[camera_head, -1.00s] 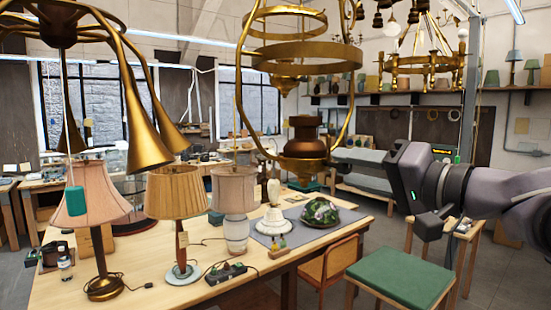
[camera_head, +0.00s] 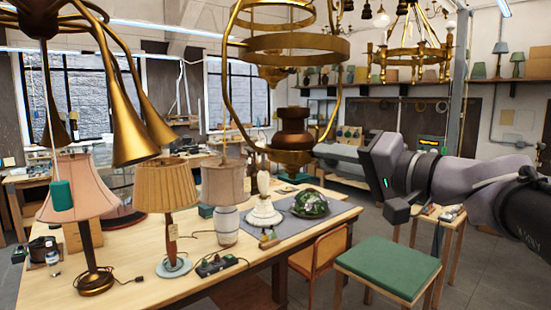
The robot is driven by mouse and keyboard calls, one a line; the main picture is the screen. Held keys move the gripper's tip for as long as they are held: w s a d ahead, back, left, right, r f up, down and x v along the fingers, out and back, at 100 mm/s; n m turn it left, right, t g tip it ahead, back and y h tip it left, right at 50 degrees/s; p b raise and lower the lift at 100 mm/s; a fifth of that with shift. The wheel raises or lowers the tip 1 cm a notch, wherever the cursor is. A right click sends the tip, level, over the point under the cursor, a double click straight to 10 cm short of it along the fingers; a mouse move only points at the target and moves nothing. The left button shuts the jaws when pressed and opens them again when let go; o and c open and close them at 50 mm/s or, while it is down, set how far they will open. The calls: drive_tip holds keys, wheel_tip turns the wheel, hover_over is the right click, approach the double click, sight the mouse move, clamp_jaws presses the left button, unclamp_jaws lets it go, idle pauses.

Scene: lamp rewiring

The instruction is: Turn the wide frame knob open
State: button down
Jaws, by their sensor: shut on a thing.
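A large brass lamp frame (camera_head: 288,48) with wide rings and curved arms hangs in the upper middle. Its lower end carries a dark bronze hub (camera_head: 293,120) above a brass dish. I cannot single out a turning knob on the frame. My arm comes in from the right.
A wooden table (camera_head: 140,286) holds a pink lamp (camera_head: 75,188), a pleated lamp (camera_head: 166,185) and a smaller lamp (camera_head: 224,188). A green-topped stool (camera_head: 388,264) and a wooden chair (camera_head: 320,248) stand at the front right. Brass horn lamps (camera_head: 132,140) hang at upper left.

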drive_tip(key=m+b, duration=0.1)
drive_tip(key=m, duration=0.7)
drive_tip(key=shift+m, duration=0.3)
drive_tip(key=m+p, duration=0.2)
drive_tip(key=m, duration=0.3)
drive_tip(key=shift+r, duration=0.1)
drive_tip(key=shift+m+p, duration=0.8)
drive_tip(key=shift+m, duration=1.2)
drive_tip(key=c, duration=1.3)
unclamp_jaws()
drive_tip(key=shift+o, duration=0.2)
